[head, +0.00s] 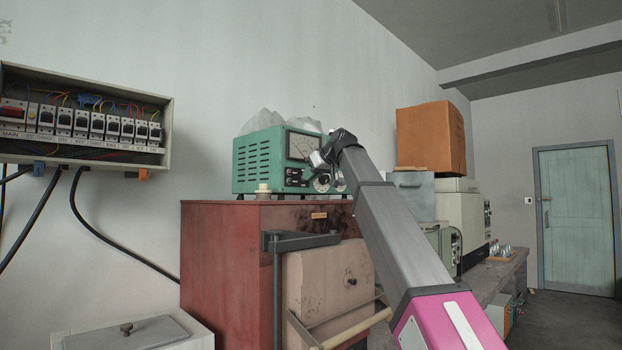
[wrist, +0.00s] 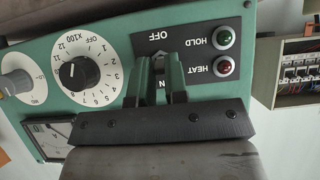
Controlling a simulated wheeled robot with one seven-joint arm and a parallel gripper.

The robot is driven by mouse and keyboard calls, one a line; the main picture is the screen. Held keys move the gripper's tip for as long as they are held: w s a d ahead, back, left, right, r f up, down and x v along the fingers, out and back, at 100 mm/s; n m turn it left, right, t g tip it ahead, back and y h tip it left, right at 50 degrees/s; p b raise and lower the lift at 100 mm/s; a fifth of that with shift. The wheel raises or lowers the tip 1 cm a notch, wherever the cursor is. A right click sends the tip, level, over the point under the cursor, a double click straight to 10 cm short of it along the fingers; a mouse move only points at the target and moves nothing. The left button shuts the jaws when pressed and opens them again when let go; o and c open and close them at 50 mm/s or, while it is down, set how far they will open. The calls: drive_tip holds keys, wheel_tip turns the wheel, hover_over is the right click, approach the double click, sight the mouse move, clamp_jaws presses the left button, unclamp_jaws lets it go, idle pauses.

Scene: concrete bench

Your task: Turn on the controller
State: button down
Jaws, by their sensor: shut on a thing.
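The controller (head: 262,162) is a green box with a meter and knobs on its front, standing on a red-brown cabinet. My gripper (head: 318,160) is at its front panel; in the wrist view my gripper (wrist: 159,75) has its two green fingers on either side of a small power switch (wrist: 159,64), shut on it. The picture is turned there: OFF shows above the switch, and a partly covered N below. Which way the switch points is hidden by the fingers. The HOLD lamp (wrist: 223,37) is green and the HEAT lamp (wrist: 223,66) is dark red.
A dial (wrist: 78,73) is beside the switch. An open breaker box (head: 85,120) hangs on the left wall. An orange-brown box (head: 431,137) and other instruments stand to the right. A furnace with a handle bar (head: 300,241) is below the controller.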

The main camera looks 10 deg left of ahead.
drive_tip(key=shift+w+a+r+g+h, duration=0.1)
drive_tip(key=shift+r+g+h, duration=0.2)
drive_tip(key=shift+g+h, duration=0.25)
drive_tip(key=c, duration=1.1)
unclamp_jaws()
drive_tip(key=shift+c, duration=0.2)
drive_tip(key=v, duration=1)
drive_tip(key=shift+s+r, duration=0.25)
drive_tip(key=shift+r, duration=0.1)
